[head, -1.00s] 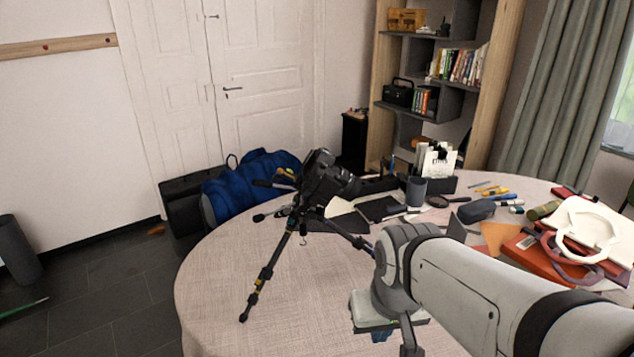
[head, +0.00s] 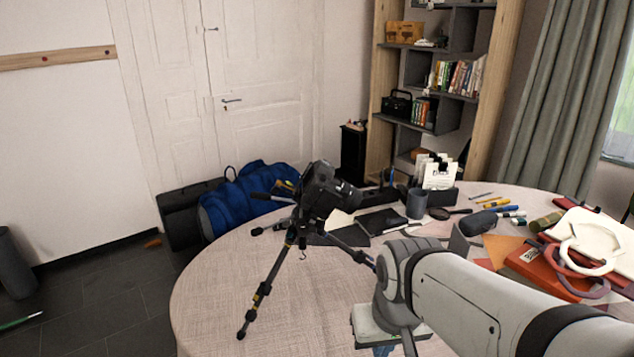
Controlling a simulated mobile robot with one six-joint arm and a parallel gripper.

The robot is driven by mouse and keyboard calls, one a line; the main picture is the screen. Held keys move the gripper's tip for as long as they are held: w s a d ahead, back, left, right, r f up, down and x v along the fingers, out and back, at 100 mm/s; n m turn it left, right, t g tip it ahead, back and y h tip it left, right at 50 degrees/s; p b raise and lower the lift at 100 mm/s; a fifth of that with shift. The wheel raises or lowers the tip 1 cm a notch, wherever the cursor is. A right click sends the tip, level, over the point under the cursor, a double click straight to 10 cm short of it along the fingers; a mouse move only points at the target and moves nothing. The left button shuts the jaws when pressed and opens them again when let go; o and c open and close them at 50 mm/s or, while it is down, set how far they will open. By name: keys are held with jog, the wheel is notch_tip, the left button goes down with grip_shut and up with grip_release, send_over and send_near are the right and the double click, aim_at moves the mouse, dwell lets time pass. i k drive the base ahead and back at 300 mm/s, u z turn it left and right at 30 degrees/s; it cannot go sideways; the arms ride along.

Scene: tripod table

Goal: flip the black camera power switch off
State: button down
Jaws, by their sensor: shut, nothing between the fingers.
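The black camera (head: 322,188) sits on top of a small dark tripod (head: 268,280) whose legs stand on the round table (head: 225,265). The camera is left of my arm and tilted, with its lens toward the right. Its power switch is too small to make out. My arm comes in from the lower right, and its joint is right of the tripod, nearer to me. The arm's end drops below the bottom edge, so my gripper is out of view.
Behind the camera are a dark notebook (head: 385,220), a grey cup (head: 416,203) and a desk organizer (head: 440,190). Red folders (head: 545,268) and a white ring-shaped item (head: 590,245) crowd the right side. The table's left front is clear. A blue bag (head: 250,195) lies beyond the table.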

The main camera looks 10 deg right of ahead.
aim_at(343, 193)
jog(key=z, duration=2.3)
jog(key=k, duration=1.3)
jog(key=u, duration=1.4)
jog(key=i, duration=1)
jog(key=u, duration=0.05)
